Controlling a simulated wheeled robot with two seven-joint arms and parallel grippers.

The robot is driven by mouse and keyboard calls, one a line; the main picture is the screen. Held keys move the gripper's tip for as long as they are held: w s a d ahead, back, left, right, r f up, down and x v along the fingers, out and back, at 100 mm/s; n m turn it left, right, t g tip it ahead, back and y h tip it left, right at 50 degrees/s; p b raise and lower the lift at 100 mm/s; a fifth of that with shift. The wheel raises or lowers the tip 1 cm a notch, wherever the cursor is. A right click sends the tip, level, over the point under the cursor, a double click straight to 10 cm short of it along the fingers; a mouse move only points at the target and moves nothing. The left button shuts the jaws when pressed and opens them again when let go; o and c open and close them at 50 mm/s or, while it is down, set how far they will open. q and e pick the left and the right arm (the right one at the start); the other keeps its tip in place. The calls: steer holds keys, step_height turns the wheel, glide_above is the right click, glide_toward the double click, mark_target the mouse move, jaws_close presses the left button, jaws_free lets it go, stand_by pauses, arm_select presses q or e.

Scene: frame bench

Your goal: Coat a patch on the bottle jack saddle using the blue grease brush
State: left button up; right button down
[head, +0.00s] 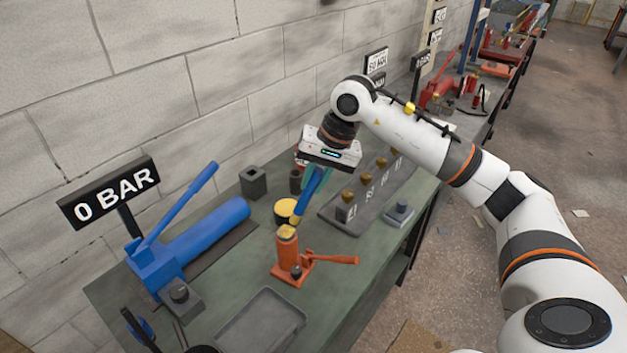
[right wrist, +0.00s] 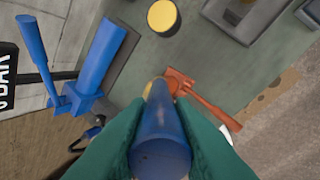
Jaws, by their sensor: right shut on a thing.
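The orange bottle jack (head: 288,253) stands upright on the green bench, its handle pointing right. Its saddle (head: 286,232) at the top looks yellowish. My right gripper (head: 312,172) is shut on the blue grease brush (head: 308,196), which slants down toward the jack top. The brush tip is at or just above the saddle; I cannot tell whether they touch. In the right wrist view the green fingers grip the blue handle (right wrist: 162,140), which hides most of the jack body; the orange jack handle (right wrist: 205,100) shows beyond. My left gripper is not in view.
A yellow-topped tin (head: 286,208) stands just behind the jack. A blue hydraulic pump (head: 200,235) and the 0 BAR sign (head: 108,192) are at left. A grey tray (head: 262,325) lies in front. A rack of brass-topped blocks (head: 345,213) is at right.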

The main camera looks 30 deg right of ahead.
steer(key=shift+r+p, duration=1.6)
steer(key=shift+r, duration=1.35)
steer(key=shift+r+p, duration=0.85)
steer(key=shift+r, duration=0.7)
steer(key=shift+w+a+f+b, duration=0.1)
steer(key=shift+a+f+b, duration=0.4)
steer(key=shift+f+b, duration=0.1)
steer(key=shift+w+a+f+b, duration=0.15)
steer(key=shift+a+f+b, duration=0.25)
steer(key=shift+a, duration=0.25)
